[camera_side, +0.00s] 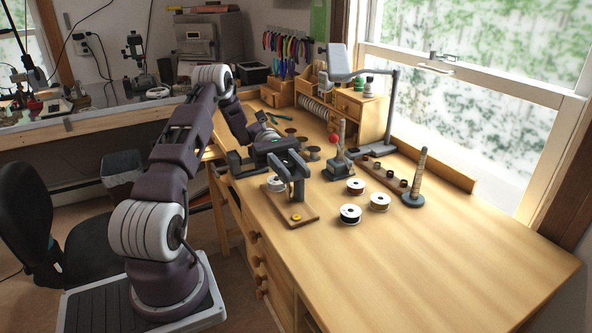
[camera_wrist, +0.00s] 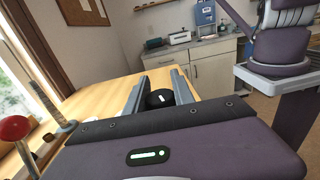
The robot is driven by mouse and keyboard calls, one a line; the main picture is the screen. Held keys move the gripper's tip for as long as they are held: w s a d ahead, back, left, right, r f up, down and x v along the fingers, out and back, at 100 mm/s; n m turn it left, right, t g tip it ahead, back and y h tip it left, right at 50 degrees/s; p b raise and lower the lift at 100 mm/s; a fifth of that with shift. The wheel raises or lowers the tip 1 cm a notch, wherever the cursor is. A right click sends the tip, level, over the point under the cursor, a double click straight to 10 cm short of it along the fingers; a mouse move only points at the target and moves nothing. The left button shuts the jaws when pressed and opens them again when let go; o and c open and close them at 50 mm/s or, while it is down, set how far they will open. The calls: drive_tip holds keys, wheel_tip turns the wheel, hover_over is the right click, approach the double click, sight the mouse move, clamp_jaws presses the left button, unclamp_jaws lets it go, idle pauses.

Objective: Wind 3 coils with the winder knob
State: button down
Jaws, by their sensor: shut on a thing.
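The winder stands on a small wooden base (camera_side: 305,213) near the table's front edge, with a yellow disc (camera_side: 296,217) on its near end. My gripper (camera_side: 291,172) is at the winder in the side view, reaching down from the left, and its grey fingers partly cover the winder. In the wrist view my gripper (camera_wrist: 158,92) has a round black knob (camera_wrist: 158,98) with a white mark between its two fingers. The jaws are shut on this knob. The wire and any wound coils on the winder cannot be made out.
The table's right side (camera_side: 460,255) is clear.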

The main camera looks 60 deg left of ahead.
drive_tip(key=shift+s+a+m+g, duration=0.15)
drive_tip(key=shift+m+g, duration=0.35)
drive_tip(key=shift+g, duration=0.25)
drive_tip(key=shift+s+d+m+g, duration=0.15)
drive_tip(key=shift+m+g, duration=0.35)
drive_tip(key=shift+g, duration=0.25)
drive_tip(key=shift+a+g+y, duration=0.1)
drive_tip(key=shift+g+y, duration=0.2)
drive_tip(key=c, duration=1.1)
unclamp_jaws()
drive_tip(key=shift+o, duration=0.2)
